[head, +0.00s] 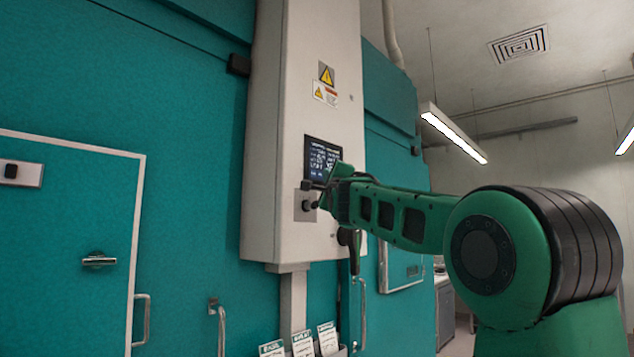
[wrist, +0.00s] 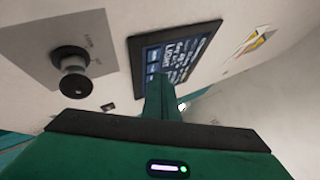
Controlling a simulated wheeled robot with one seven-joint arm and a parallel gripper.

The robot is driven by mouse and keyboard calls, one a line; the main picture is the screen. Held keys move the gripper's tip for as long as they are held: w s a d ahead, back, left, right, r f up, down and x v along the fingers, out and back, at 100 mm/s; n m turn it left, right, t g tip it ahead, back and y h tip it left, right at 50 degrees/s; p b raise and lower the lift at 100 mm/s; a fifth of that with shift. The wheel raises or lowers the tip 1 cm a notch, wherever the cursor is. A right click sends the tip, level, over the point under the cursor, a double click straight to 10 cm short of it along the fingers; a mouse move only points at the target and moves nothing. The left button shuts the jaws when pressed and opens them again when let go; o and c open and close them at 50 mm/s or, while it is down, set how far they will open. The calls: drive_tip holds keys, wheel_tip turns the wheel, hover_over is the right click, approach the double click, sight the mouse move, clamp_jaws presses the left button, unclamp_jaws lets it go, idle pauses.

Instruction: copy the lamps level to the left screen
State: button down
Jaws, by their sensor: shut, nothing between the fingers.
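A dark screen (head: 321,160) with rows of small light text is set in the pale control column, and my arm covers its lower right part. In the wrist view the screen (wrist: 172,58) appears tilted, with blue boxes along one side; its text is too blurred to read surely. My gripper (wrist: 161,92) is shut and empty, its green fingers pointing at the screen's lower edge. Whether the tips touch the glass I cannot tell.
The pale column (head: 305,100) carries yellow warning labels (head: 326,75) above the screen. Teal chamber walls (head: 190,130) stand on both sides, with a white-framed door (head: 65,220) at left. Several cards (head: 302,342) stand in a holder below.

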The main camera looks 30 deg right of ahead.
drive_tip(key=shift+s+d, duration=0.1)
drive_tip(key=shift+s, duration=0.2)
drive_tip(key=shift+s+d, duration=0.3)
drive_tip(key=shift+s, duration=0.5)
drive_tip(key=shift+s+d, duration=0.25)
drive_tip(key=shift+s, duration=0.5)
drive_tip(key=shift+s+d, duration=0.3)
drive_tip(key=shift+s, duration=0.5)
drive_tip(key=shift+f, duration=0.1)
drive_tip(key=s+d+f+n+g+y, duration=0.1)
drive_tip(key=s+f+n+g, duration=0.25)
drive_tip(key=f, duration=0.95)
drive_tip(key=s+d+f+n+g+y, duration=0.1)
drive_tip(key=s+f+n+g, duration=0.3)
drive_tip(key=f, duration=0.8)
drive_tip(key=s+d+f+n+g+y, duration=0.15)
drive_tip(key=s+f+g, duration=0.35)
drive_tip(key=f, duration=0.8)
drive_tip(key=s+a+f+n+g+y, duration=0.1)
drive_tip(key=s+a+f+n+g, duration=0.2)
drive_tip(key=s+f, duration=0.5)
drive_tip(key=s+a+f+n+g+y, duration=0.2)
drive_tip(key=s+f, duration=0.6)
drive_tip(key=s, duration=0.5)
drive_tip(key=s+a+f+n+g+y, duration=0.1)
drive_tip(key=s+a+f+n+g, duration=0.3)
drive_tip(key=s+f, duration=0.4)
drive_tip(key=s+a+n, duration=0.1)
drive_tip(key=s+a, duration=0.1)
drive_tip(key=shift+s+f, duration=0.35)
